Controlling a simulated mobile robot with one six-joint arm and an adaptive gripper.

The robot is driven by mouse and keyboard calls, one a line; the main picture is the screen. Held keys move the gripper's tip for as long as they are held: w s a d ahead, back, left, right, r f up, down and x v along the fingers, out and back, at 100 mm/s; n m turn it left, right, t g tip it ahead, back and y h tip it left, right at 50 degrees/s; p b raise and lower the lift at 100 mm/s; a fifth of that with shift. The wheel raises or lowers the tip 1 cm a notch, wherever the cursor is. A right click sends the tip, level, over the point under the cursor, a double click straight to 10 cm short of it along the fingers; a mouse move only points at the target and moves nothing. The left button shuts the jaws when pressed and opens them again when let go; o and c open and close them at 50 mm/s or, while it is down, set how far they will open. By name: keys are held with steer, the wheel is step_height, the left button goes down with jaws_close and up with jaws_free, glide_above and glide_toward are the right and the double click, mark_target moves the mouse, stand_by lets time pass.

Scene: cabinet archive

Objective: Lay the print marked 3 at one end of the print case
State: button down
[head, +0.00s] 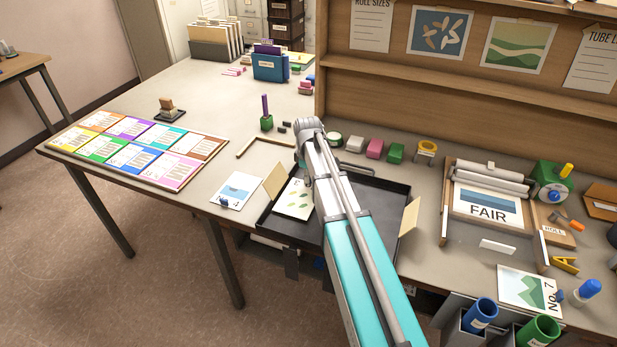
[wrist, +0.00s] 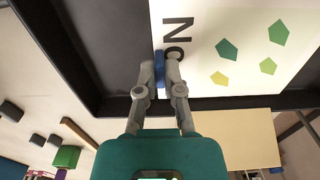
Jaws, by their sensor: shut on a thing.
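The print case is a black tray (head: 288,230) on the table, with a tan flap (head: 274,181) at its left end and another at its right. A white print (head: 293,200) with green and yellow shapes is at the left end, within the case walls; it also shows in the wrist view (wrist: 243,65). It reads "No", but its number is covered by my gripper. My gripper (wrist: 160,72) is shut on the small blue grip at the print's edge. Whether the print touches the case floor I cannot tell. In the head view my arm hides the gripper and the case's middle.
A print marked 4 (head: 237,189) lies left of the case. Print No. 7 (head: 529,289) lies at the right, near blue and green tubes. A colored chart (head: 140,148) covers the left table end. Small blocks (head: 375,148) stand behind the case.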

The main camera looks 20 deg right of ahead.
steer(key=shift+f+b, duration=0.5)
stand_by(0.5)
steer(key=c, duration=0.7)
jaws_free()
steer(key=shift+c, duration=0.4)
steer(key=shift+r, duration=0.15)
steer(key=shift+r+p, duration=3.4)
steer(key=shift+p, duration=0.2)
